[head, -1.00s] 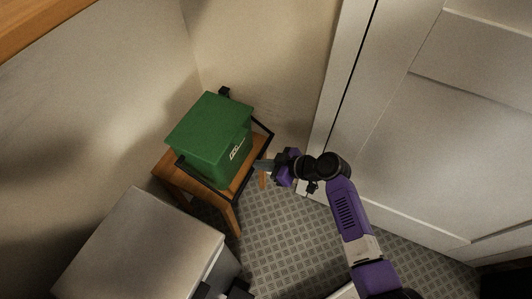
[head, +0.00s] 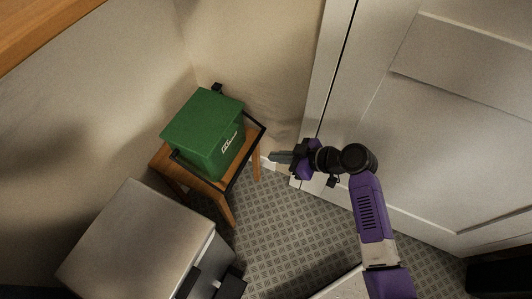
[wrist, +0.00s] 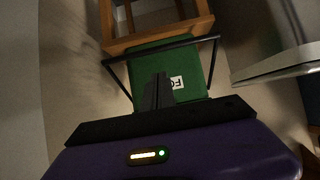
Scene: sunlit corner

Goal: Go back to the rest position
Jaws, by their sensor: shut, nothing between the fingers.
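My gripper (head: 275,157) is shut and empty in the head view, to the right of a small wooden stool and apart from it. Its fingers point left toward the stool. In the wrist view the shut fingers of my gripper (wrist: 158,92) show in the middle, in front of the green box. The green box (head: 203,133) sits on the stool inside a black frame, its lid closed. It also shows in the wrist view (wrist: 190,62), with part of a white label.
The wooden stool (head: 229,209) stands in the wall corner. A pale metal-topped cabinet (head: 135,245) is at the lower left. A white panelled door (head: 450,130) fills the right, close to my arm. Patterned carpet (head: 285,235) is clear between them.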

